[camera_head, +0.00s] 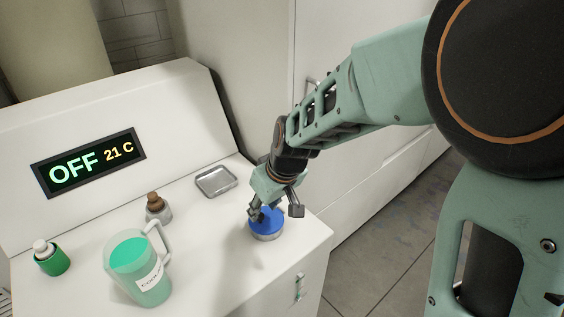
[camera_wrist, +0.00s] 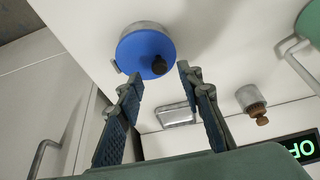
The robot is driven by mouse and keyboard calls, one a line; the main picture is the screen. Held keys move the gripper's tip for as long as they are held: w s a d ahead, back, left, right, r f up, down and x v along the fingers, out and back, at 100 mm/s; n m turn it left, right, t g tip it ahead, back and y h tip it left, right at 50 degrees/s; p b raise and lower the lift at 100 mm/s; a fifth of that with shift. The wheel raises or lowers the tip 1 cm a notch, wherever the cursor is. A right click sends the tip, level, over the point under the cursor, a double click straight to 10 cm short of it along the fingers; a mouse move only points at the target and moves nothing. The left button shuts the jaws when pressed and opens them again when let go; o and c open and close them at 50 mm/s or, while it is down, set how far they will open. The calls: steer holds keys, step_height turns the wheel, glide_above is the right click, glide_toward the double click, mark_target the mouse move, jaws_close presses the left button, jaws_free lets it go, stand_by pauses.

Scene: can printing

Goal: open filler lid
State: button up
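The filler lid is a round blue disc (camera_head: 266,219) on a short pale metal neck near the right edge of the white machine top. It also shows in the wrist view as a blue disc (camera_wrist: 140,48) with a small black knob (camera_wrist: 158,65) near its rim. My gripper (camera_head: 275,212) is at the lid, pointing down, and partly hides it in the head view. In the wrist view my gripper (camera_wrist: 160,76) has its fingers spread apart, with the knob showing between and just beyond the tips. Nothing is held, and the lid looks seated on its neck.
A coolant jug (camera_head: 148,275) stands left of the lid, with a green bottle (camera_head: 52,258) farther left. A brown-topped fitting (camera_head: 157,207) and a metal tray (camera_head: 216,181) lie behind. The display (camera_head: 88,163) reads OFF, 21 C. A cabinet (camera_head: 340,190) stands at right.

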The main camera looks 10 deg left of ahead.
mark_target(260, 215)
steer(key=shift+x, duration=1.5)
steer(key=shift+c, duration=0.6)
jaws_close()
